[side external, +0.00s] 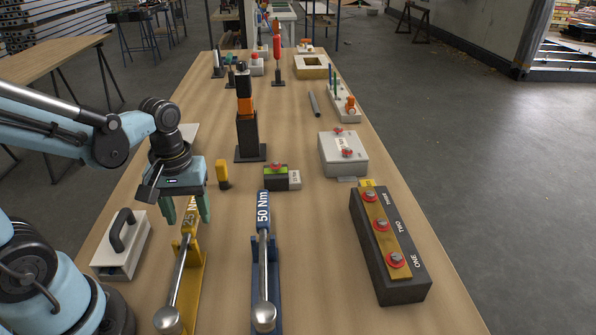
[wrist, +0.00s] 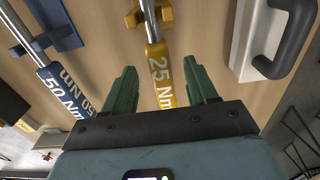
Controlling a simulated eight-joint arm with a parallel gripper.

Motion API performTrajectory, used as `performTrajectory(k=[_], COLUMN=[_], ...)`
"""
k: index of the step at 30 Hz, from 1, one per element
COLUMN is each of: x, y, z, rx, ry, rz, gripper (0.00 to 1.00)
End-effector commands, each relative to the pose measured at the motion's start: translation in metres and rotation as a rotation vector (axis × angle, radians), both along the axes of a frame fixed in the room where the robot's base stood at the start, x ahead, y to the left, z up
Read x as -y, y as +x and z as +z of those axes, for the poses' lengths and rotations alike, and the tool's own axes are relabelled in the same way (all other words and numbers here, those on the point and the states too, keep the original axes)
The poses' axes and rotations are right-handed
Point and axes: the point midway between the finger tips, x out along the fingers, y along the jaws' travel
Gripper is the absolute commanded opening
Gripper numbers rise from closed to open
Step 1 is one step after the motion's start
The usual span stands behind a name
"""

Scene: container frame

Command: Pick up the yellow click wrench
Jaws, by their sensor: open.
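The yellow click wrench (side external: 178,281) lies in its yellow stand on the table, its "25 Nm" handle at the far end and its round steel head toward the camera. My gripper (side external: 186,217) is open above the handle, with its two green fingers pointing down. In the wrist view, the yellow handle (wrist: 160,82) shows between and beyond the open fingers (wrist: 164,88), with nothing held. A blue "50 Nm" wrench (side external: 264,250) lies in a blue stand to the right, and its handle also shows in the wrist view (wrist: 65,92).
A white block with a black handle (side external: 121,243) is left of the yellow wrench. A dark box with red buttons (side external: 391,250) stands at right. A small green-and-black box (side external: 278,178) and a black-and-orange tower (side external: 246,130) stand farther back.

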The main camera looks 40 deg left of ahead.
Motion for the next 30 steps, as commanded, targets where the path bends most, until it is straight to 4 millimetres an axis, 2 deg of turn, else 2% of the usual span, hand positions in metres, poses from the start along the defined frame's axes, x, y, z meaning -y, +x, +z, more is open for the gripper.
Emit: performTrajectory(k=[6, 15, 26, 30], x=[-0.0004, -0.0004, -0.0004, -0.0004], y=[0.0000, -0.0003, -0.0003, -0.0003], z=[-0.0127, -0.0140, -0.0138, -0.0138], rx=[0.001, 0.001, 0.001, 0.001], ry=[0.001, 0.001, 0.001, 0.002], rz=[0.001, 0.001, 0.001, 0.001], gripper=[0.57, 0.56, 0.01, 0.00])
